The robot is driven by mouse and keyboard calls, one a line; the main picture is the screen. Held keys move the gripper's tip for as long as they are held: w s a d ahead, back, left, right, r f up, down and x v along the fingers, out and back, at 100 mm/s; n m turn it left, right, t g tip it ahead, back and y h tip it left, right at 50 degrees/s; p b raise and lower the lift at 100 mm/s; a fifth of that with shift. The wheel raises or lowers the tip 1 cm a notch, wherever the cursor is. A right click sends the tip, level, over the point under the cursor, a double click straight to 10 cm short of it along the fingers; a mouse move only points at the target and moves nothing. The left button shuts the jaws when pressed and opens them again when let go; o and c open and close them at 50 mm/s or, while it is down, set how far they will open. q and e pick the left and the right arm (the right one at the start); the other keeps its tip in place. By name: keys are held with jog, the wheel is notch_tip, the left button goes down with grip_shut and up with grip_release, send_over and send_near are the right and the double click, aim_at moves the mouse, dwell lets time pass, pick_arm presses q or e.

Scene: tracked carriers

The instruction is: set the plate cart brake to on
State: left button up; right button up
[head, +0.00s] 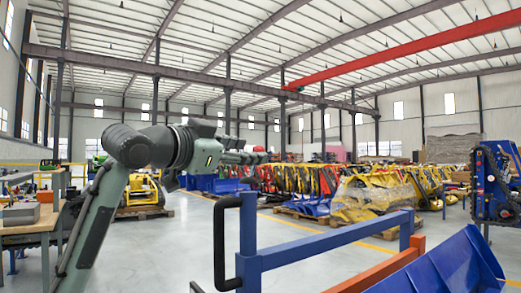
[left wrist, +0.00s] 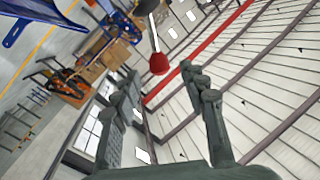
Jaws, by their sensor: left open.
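My left gripper (head: 240,158) reaches in from the left in the head view, level and pointing right. In the left wrist view its two fingers (left wrist: 157,79) are spread wide. A red round knob (left wrist: 159,64) on a thin grey rod shows between and just beyond the fingertips, not gripped; I cannot tell whether it is the brake. A blue post-and-rail frame (head: 330,238) with a black loop handle (head: 225,243) stands in the near foreground. It may be part of the plate cart, but no label shows. My right gripper is not in view.
A wooden workbench (head: 30,225) stands at the left. A blue sloped panel (head: 450,268) and an orange bar (head: 375,270) lie at the near right. Yellow and red machines (head: 380,200) fill the back. Grey floor (head: 185,240) is open at the centre left.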

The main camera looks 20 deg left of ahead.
pick_arm(q)
jog(key=shift+x, duration=2.3)
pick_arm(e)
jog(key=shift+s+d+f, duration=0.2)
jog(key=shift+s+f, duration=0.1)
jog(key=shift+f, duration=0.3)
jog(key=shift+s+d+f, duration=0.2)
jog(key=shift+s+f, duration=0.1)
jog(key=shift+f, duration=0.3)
pick_arm(q)
jog(key=shift+c, duration=0.6)
jog(key=shift+f, duration=0.1)
grip_shut()
